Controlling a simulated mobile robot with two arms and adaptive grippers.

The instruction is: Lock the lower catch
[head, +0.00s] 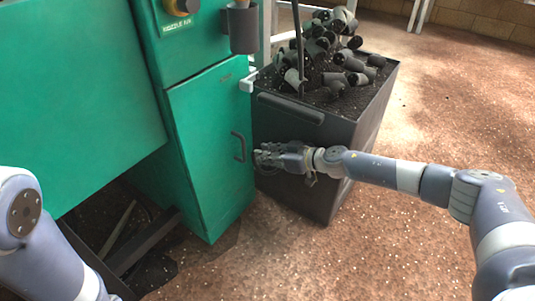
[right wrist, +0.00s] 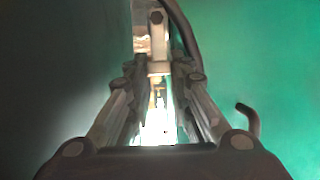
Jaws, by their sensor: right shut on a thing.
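The green cabinet door (head: 205,130) appears shut, with a dark handle (head: 238,147) near its right edge. My right gripper (head: 262,157) is at that edge, level with the lower part of the handle. In the right wrist view its fingers (right wrist: 160,75) are closed around a small metal piece, apparently the lower catch (right wrist: 157,45), with a bolt head at its top. In the head view the catch is hidden by the gripper. Its exact position, locked or not, cannot be told. My left arm shows at the lower left, but its gripper is out of view.
A dark bin (head: 300,125) heaped with grey paper plugs (head: 325,45) stands close to the right of the door, leaving a narrow gap. A white bracket (head: 249,80) sits at the door's upper right edge. The floor (head: 450,110) at the right is clear.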

